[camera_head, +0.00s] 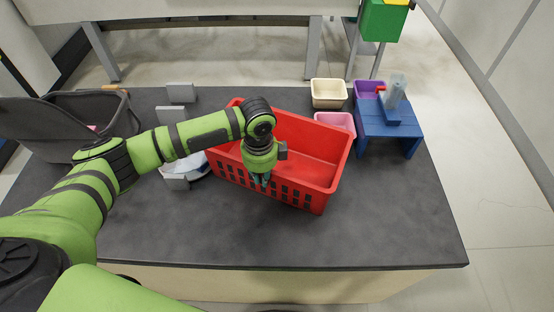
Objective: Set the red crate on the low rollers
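The red crate (318,157) stands upright on the dark grey table, slightly right of the picture's middle. Its inside looks empty where it shows. It has slotted side walls. My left arm comes in from the left and reaches across its left part, hiding some of the rim. My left gripper (262,182) points down at the crate's near wall. Its fingers are small and partly hidden, so I cannot tell whether they are shut on the wall or only beside it. My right gripper is not in view. I cannot make out the low rollers.
A blue stand (388,128) with a clear bottle (396,92) stands right of the crate. Cream (328,94), pink (338,122) and purple (367,88) bins sit nearby. A grey tub (88,112) is at the left. The table's (390,225) front right is clear.

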